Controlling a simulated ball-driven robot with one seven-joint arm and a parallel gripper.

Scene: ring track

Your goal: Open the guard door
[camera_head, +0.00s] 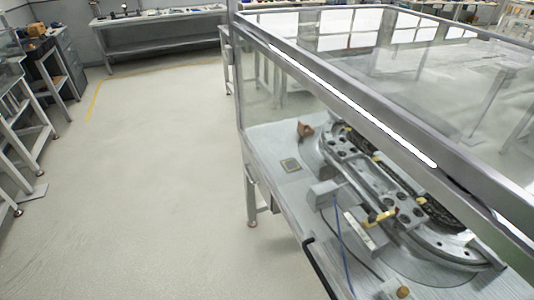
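A guard enclosure with clear panels and a grey metal frame (330,88) stands over a workbench on the right. I cannot tell which of its panels is the guard door, or whether it is open or shut. A black bar (318,265), possibly a handle, runs along the bench's near left edge at the bottom. Inside, a curved grey ring track (440,252) carries dark blocks with round holes and yellow parts. My gripper is not in view.
The workbench top (275,150) also holds a small square plate (291,165) and a brown piece (305,130). Pale floor (150,180) left of the bench is clear. Other benches (155,27) line the back and left.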

